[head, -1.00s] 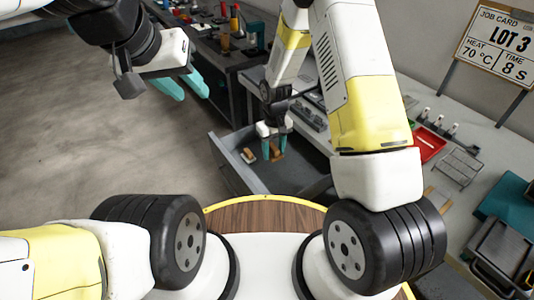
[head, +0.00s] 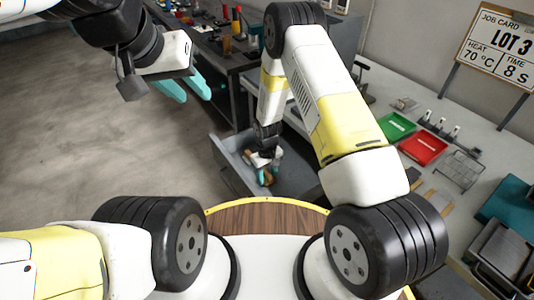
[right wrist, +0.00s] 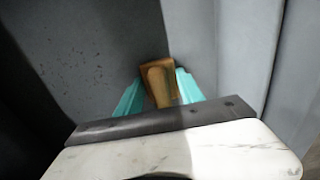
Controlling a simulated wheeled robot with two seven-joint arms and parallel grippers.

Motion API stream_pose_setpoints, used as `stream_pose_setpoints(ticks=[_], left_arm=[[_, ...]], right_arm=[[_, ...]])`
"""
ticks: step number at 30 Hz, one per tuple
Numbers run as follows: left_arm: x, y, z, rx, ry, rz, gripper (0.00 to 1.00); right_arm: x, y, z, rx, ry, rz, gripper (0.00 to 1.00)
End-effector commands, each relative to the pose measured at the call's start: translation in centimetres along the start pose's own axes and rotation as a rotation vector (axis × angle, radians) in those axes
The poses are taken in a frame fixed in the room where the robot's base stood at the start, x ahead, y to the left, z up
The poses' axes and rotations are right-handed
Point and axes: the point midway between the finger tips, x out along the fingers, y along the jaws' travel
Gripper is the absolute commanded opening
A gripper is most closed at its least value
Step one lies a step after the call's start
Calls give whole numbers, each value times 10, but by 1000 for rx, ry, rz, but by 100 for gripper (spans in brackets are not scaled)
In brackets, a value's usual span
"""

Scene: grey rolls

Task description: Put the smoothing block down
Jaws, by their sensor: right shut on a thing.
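The smoothing block (right wrist: 157,82), brown with a raised handle, is between the teal fingers of my right gripper (right wrist: 160,95) in the right wrist view. In the head view, my right gripper (head: 266,176) is shut on it, low inside the open grey drawer (head: 229,166). The hand hides most of the block there, and I cannot tell whether it touches the drawer floor. My left gripper (head: 184,88) is open and empty, its teal fingers apart, high over the bare floor at the upper left.
Drawer walls (right wrist: 245,50) rise close on the right in the right wrist view, while the drawer floor (right wrist: 90,55) is bare on the left. The bench holds a green tray (head: 396,127), a red tray (head: 424,149) and a wire rack (head: 459,168).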

Motion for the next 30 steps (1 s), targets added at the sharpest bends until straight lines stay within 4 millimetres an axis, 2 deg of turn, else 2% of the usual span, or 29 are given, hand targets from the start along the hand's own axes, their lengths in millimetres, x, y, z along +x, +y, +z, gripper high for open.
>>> stream_pose_setpoints(ticks=[19,20,22,30], left_arm=[[0,0,0,0,0,0,36],[0,0,0,0,0,0,36],[0,0,0,0,0,0,36],[0,0,0,0,0,0,36]], right_arm=[[14,0,0,2,2,0,7],[14,0,0,2,2,0,51],[14,0,0,3,2,0,65],[14,0,-1,5,3,-1,67]])
